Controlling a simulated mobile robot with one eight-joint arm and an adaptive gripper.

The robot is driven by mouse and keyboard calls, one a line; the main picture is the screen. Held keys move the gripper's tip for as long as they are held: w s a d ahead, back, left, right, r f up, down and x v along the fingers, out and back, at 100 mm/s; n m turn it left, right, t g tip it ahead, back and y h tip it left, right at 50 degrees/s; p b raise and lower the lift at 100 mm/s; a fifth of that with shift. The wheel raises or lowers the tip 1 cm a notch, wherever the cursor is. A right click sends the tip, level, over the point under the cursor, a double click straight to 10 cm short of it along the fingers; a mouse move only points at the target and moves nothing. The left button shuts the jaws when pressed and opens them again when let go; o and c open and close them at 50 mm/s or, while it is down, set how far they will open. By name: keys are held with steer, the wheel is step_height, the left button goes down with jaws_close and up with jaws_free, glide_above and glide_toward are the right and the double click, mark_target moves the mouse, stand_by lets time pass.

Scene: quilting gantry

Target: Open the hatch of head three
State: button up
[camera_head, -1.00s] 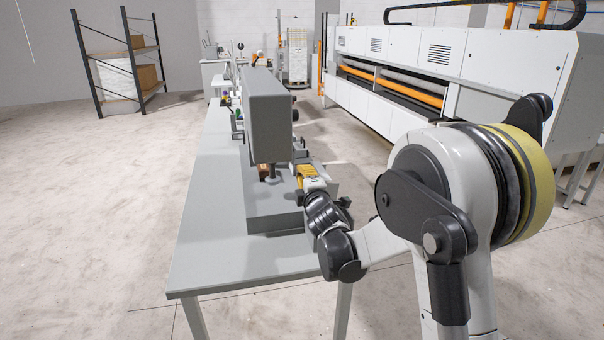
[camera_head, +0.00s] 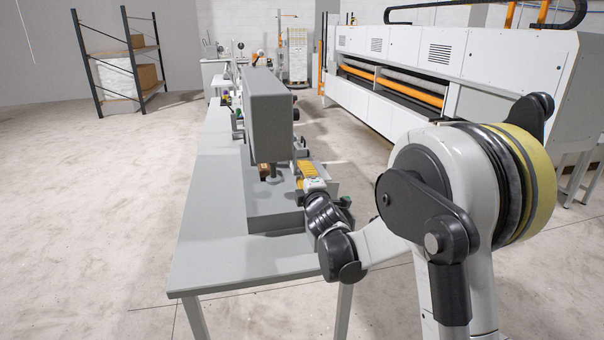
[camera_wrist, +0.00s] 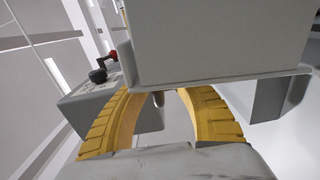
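The nearest sewing-type head is a tall grey housing (camera_head: 270,115) on a grey base (camera_head: 275,208) at the near part of the long table. My gripper (camera_head: 308,172) is at the right side of this head, low beside its base. In the wrist view, a grey panel with a thin projecting lower lip (camera_wrist: 225,79) fills the top. The curved yellow fingers of my gripper (camera_wrist: 164,95) reach up towards this lip, with a gap between them. Their tips are hidden behind the panel, so I cannot tell whether they touch or hold anything. No hatch can be clearly made out.
The grey table (camera_head: 205,235) has free room at its near left. More small equipment (camera_head: 232,108) stands farther along it. A long white machine (camera_head: 440,75) stands at the right, a shelf rack (camera_head: 125,65) at the back left. A dark knob (camera_wrist: 98,76) shows in the wrist view.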

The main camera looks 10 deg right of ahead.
steer(key=s, duration=1.1)
steer(key=shift+s, duration=0.4)
steer(key=s+d+m+g+h, duration=0.2)
steer(key=s+d+m+g, duration=0.25)
steer(key=s+m, duration=0.6)
steer(key=s+a+f+m+g+y, duration=0.1)
steer(key=s+a+f+m+g, duration=0.1)
steer(key=s, duration=0.8)
steer(key=s+a+f+m+g+y, duration=0.1)
steer(key=s+f+m+g, duration=0.3)
steer(key=s, duration=0.7)
steer(key=shift+a+f+m, duration=0.2)
steer(key=shift+a+m, duration=0.35)
steer(key=shift+a, duration=0.15)
